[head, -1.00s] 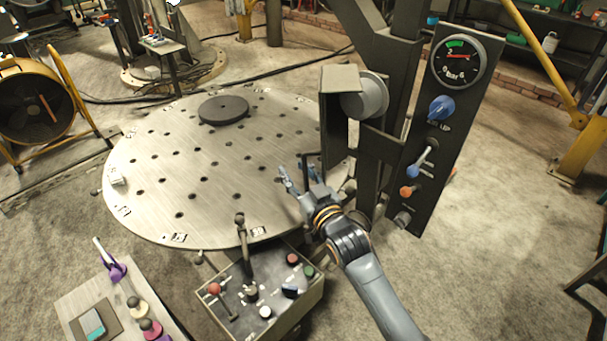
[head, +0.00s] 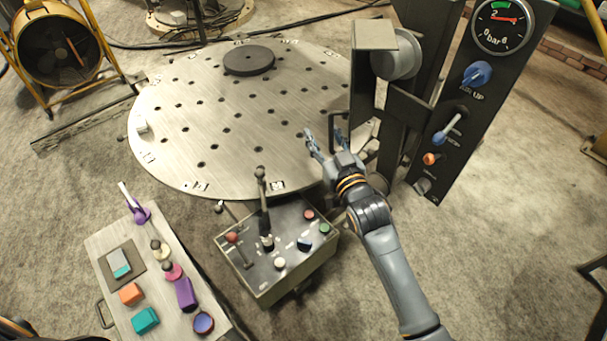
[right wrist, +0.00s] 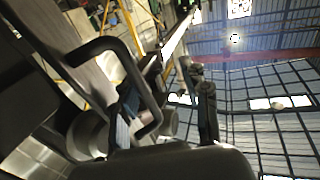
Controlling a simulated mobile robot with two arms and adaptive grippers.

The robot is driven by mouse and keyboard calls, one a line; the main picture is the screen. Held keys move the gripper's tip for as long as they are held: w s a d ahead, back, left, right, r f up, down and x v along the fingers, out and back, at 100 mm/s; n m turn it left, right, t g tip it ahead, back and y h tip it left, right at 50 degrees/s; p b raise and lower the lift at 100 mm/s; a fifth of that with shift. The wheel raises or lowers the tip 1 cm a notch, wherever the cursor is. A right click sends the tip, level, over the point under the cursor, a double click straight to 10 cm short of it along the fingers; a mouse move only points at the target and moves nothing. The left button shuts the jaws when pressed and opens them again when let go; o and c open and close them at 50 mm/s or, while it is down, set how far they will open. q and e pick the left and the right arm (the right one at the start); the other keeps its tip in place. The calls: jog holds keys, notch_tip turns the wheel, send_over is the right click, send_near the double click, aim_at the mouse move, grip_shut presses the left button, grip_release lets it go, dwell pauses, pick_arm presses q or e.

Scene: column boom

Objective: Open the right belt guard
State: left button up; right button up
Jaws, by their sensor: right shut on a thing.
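The right belt guard (head: 364,85) is a dark sheet-metal cover beside a grey pulley (head: 397,58) on the column. Its dark bar handle (head: 339,118) stands out from its lower left side. The handle shows large in the right wrist view (right wrist: 99,46), with one end running in between my fingers. My right gripper (head: 317,142) is at the handle's lower part and shut on it; it also shows in the right wrist view (right wrist: 163,100). The exact contact is partly hidden by the fingers. My left gripper is not in view.
A round perforated table (head: 210,125) with a dark disc (head: 248,60) lies left of the guard. A control box (head: 262,285) with levers stands in front. A gauge panel (head: 465,130) stands close on the right. A side table (head: 190,322) holds several small objects.

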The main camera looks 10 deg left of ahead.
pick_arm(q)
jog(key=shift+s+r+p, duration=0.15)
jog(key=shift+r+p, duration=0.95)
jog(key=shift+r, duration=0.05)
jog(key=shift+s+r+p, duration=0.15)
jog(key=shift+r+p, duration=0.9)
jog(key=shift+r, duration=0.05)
pick_arm(e)
jog(key=s+a, duration=0.3)
jog(key=s, duration=1.1)
jog(key=shift+f, duration=0.2)
jog(key=shift+a, duration=0.1)
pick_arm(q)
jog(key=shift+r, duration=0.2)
